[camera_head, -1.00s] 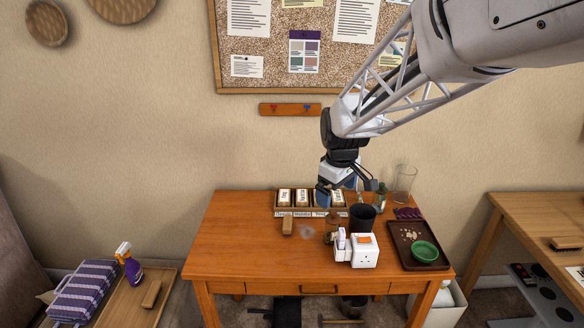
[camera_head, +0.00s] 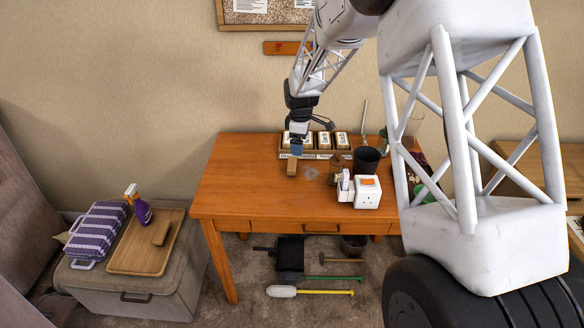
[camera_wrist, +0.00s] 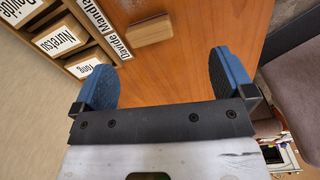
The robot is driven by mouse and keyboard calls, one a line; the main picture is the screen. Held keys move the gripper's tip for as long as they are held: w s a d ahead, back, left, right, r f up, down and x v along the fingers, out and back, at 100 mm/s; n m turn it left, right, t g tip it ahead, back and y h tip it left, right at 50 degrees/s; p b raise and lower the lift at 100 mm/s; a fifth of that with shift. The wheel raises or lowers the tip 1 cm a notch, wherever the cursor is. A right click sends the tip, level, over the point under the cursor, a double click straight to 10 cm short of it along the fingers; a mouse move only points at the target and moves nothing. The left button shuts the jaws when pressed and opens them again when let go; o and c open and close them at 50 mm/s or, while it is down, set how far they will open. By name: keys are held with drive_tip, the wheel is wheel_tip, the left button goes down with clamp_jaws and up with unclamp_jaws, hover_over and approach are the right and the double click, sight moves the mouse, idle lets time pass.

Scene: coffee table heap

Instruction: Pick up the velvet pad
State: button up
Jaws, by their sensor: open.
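A small wooden-backed block (camera_head: 292,168), which looks like the velvet pad, lies on the table in front of the labelled box. It also shows in the wrist view (camera_wrist: 148,30), at the top between the lines of my fingers and beyond their tips. My gripper (camera_head: 296,149) is just above and behind the block in the head view. Its two blue fingers stand wide apart in the wrist view (camera_wrist: 164,75), with nothing between them but table surface behind.
The labelled wooden box (camera_head: 321,154) stands close behind the block. A dark cup (camera_head: 366,160) and a white socket box (camera_head: 367,192) stand to the right. A similar wooden block (camera_head: 161,233) lies on the tray (camera_head: 128,262) at left. The table's left part is clear.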

drive_tip(key=n, duration=0.2)
hover_over(292, 163)
wheel_tip(292, 163, down, 6)
drive_tip(key=shift+a+r, duration=0.1)
drive_tip(key=shift+r, duration=0.05)
drive_tip(key=shift+f, duration=1.3)
drive_tip(key=shift+f, duration=0.1)
drive_tip(key=shift+f, duration=2.5)
drive_tip(key=shift+c, duration=0.5)
